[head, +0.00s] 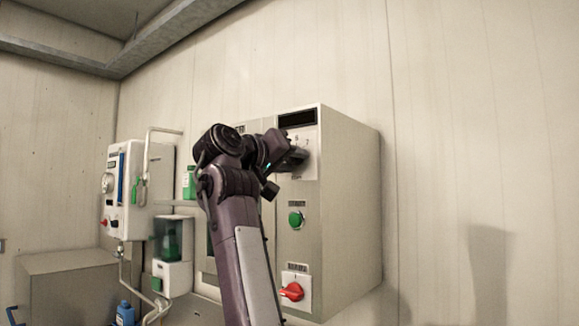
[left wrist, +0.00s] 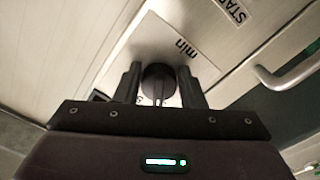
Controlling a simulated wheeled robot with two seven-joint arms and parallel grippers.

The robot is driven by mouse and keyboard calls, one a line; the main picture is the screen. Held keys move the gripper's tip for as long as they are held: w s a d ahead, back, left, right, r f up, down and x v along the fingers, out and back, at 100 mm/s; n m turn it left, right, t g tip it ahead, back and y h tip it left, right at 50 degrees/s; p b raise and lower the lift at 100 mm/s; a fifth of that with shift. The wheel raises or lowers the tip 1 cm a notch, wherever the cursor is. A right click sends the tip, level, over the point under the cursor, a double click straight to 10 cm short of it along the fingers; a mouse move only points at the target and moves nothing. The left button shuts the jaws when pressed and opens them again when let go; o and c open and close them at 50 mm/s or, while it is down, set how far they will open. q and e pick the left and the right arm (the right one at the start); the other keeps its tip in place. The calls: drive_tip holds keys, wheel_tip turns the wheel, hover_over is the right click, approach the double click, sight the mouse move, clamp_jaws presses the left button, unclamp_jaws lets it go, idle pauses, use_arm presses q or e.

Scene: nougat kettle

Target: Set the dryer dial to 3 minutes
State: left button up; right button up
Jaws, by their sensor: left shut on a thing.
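The dryer (head: 345,215) is a light metal cabinet on the wall, with a dark display (head: 297,117) at the top of its front. Below the display is a white dial plate (head: 309,165) with printed numbers, also seen in the left wrist view with the word "min". The round dark dial (left wrist: 159,82) sits between the fingers of my left gripper (left wrist: 160,92), which is shut on it. In the head view my left gripper (head: 292,158) covers the dial, so its setting cannot be read. My right gripper is not in view.
A green button (head: 296,220) and a red rotary switch (head: 291,291) are lower on the dryer front. To the left are a wall unit with a hose (head: 127,190), a green dispenser (head: 172,245) and a blue bottle (head: 125,314). The wall right of the dryer is bare.

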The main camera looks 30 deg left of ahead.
use_arm(q)
drive_tip(key=shift+d+r+n, duration=0.1)
drive_tip(key=shift+r+n, duration=0.05)
drive_tip(key=shift+n, duration=0.95)
drive_tip(key=o, duration=1)
drive_tip(key=s+b, duration=0.5)
drive_tip(key=s, duration=0.2)
drive_tip(key=shift+s+a, duration=0.3)
drive_tip(key=shift+s, duration=0.05)
